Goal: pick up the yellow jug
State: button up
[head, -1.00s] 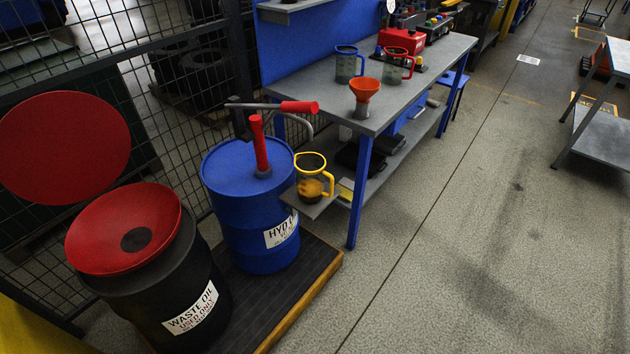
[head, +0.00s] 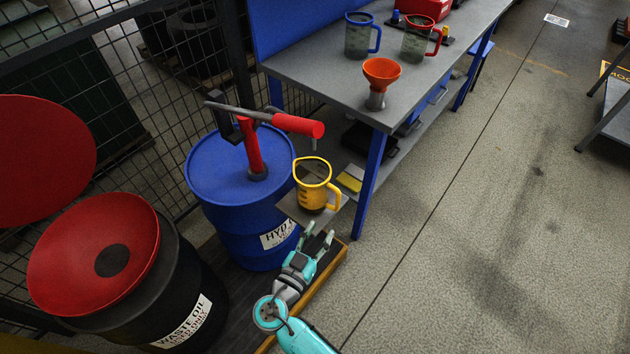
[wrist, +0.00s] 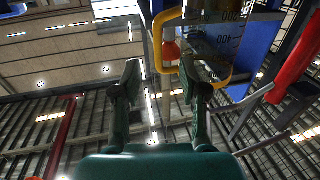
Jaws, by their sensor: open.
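My gripper (head: 319,236) is open and empty, just below and in front of the jug in the head view. In the wrist view my gripper (wrist: 160,80) points up, with the jug's yellow handle (wrist: 159,45) just beyond the fingertips and its marked clear wall (wrist: 222,40) to the right. I see no contact with the jug.
A workbench (head: 330,90) behind holds an orange funnel (head: 382,72), a blue jug (head: 356,48) and a red jug (head: 417,45).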

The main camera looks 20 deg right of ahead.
aim_at(336, 207)
jog(key=x, duration=1)
jog(key=shift+w+d, duration=0.15)
jog(key=shift+d, duration=0.2)
jog(key=shift+c, duration=0.2)
grip_shut()
